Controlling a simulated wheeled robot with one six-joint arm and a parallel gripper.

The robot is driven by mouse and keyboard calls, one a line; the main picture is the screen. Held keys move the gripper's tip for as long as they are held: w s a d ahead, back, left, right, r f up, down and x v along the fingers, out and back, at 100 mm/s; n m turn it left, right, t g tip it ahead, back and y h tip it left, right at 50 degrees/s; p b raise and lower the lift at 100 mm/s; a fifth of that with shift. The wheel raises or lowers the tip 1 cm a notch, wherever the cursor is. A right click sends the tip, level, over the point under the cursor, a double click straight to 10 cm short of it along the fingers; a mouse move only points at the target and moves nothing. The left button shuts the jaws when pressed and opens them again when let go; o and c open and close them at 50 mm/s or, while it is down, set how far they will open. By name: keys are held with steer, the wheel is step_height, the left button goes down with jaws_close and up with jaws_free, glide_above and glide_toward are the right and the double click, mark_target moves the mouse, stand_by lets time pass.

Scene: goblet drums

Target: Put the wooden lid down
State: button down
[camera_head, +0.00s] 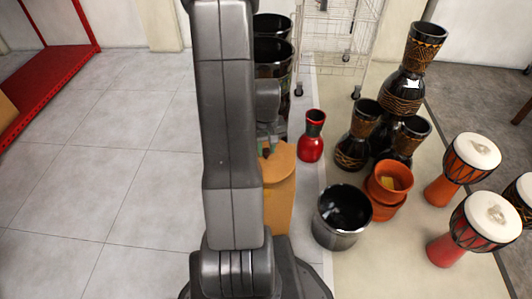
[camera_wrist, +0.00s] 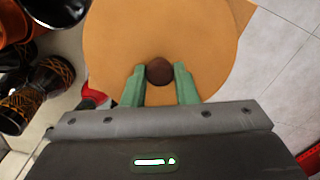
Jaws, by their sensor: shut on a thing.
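The wooden lid is a flat tan disc (camera_wrist: 205,50) with a dark brown round knob (camera_wrist: 159,71), filling the upper middle of the wrist view. My gripper (camera_wrist: 159,84) has its green fingers on both sides of the knob and is shut on it. In the head view my gripper (camera_head: 265,147) is partly hidden behind my arm, over the tan lid (camera_head: 281,156). A tall tan wooden container (camera_head: 279,205) shows directly below the lid. I cannot tell whether the lid touches its rim.
A glossy black pot (camera_head: 342,222), orange pots (camera_head: 388,184), a red vase (camera_head: 312,137) and dark goblet drums (camera_head: 357,138) stand to the right. White-topped drums (camera_head: 476,151) stand farther right. A wire rack (camera_head: 335,45) is behind. The tiled floor (camera_head: 120,150) at left is clear.

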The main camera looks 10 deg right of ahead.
mark_target(266, 151)
steer(key=shift+f, duration=0.9)
steer(key=shift+f, duration=0.1)
steer(key=c, duration=1.1)
jaws_free()
steer(key=shift+c, duration=0.2)
step_height(266, 151, up, 12)
steer(key=p, duration=0.3)
